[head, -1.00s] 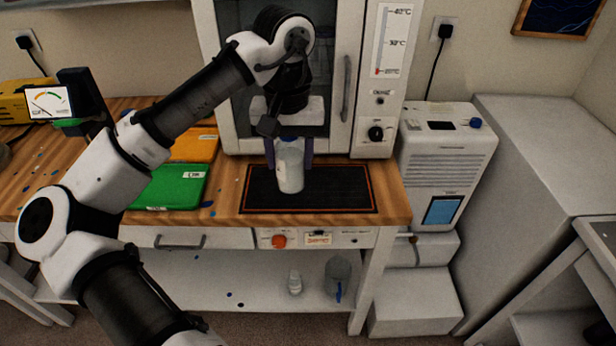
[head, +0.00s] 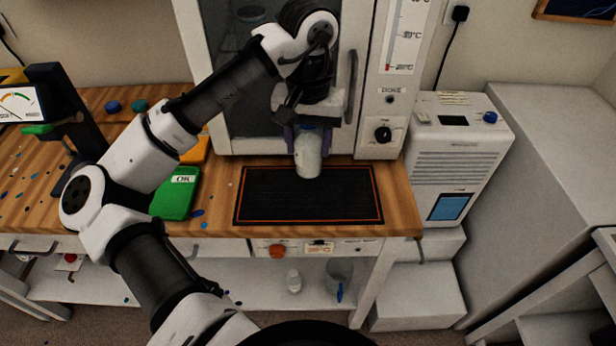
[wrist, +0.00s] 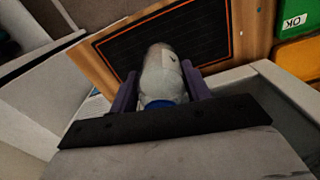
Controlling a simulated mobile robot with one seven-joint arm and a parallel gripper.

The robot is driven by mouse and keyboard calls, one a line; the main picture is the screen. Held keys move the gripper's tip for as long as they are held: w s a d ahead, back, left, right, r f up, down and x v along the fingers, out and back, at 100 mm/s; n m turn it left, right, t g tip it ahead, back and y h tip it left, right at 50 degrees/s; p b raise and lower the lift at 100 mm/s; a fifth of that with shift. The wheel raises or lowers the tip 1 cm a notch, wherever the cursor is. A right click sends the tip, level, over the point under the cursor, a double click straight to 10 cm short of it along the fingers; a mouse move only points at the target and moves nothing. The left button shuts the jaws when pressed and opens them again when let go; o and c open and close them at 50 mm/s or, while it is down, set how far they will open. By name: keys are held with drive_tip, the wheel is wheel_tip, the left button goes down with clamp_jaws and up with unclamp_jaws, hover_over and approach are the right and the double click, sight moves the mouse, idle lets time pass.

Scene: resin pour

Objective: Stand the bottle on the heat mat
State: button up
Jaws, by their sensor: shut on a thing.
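The bottle (head: 308,158) is whitish and translucent with a blue cap. My gripper (head: 307,140) is shut on it near its cap end. The bottle hangs near the back edge of the heat mat and looks slightly tilted; I cannot tell its exact height. The heat mat (head: 310,205) is a dark rectangle with an orange border on the wooden bench, and its surface is bare. In the wrist view the bottle (wrist: 162,75) sits between the purple fingers (wrist: 160,98), with the mat (wrist: 195,35) beyond it.
A white cabinet oven (head: 365,140) stands right behind the mat. Green (head: 176,195) and orange trays lie left of the mat. A meter on a stand (head: 70,120) is further left. A white floor unit (head: 460,150) stands to the right, past the bench edge.

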wheel_tip(320, 180, down, 11)
drive_tip(key=shift+r+p, duration=0.2)
drive_tip(key=shift+p, duration=0.5)
drive_tip(key=shift+f, duration=0.2)
drive_tip(key=o, duration=1.1)
drive_tip(key=shift+c, duration=0.2)
